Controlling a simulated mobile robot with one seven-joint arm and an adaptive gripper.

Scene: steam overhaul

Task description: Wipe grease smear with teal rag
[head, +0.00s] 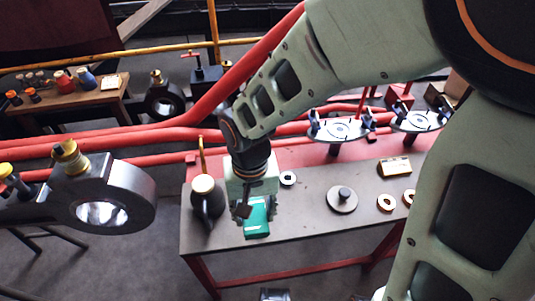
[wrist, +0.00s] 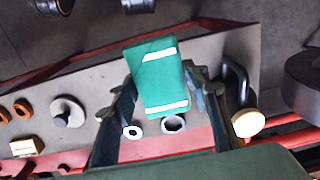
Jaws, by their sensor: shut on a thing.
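The teal rag (head: 257,214) is a folded teal block with white stripes. It is between the fingers of my gripper (head: 256,207), over the left part of the grey-topped bench (head: 300,228). In the wrist view the rag (wrist: 158,75) fills the space between the two fingers of my gripper (wrist: 162,98), which are shut on it. I cannot tell whether the rag touches the bench top or hangs above it. I cannot make out a grease smear in either view; the rag and gripper hide part of the bench.
A dark oil can (head: 206,197) stands just left of my gripper. A ring (head: 288,178), a round knobbed disc (head: 342,199), a small box (head: 394,166) and orange rings (head: 386,202) lie to the right. A large metal rod end (head: 105,205) juts in at left. Red pipes (head: 150,138) run behind.

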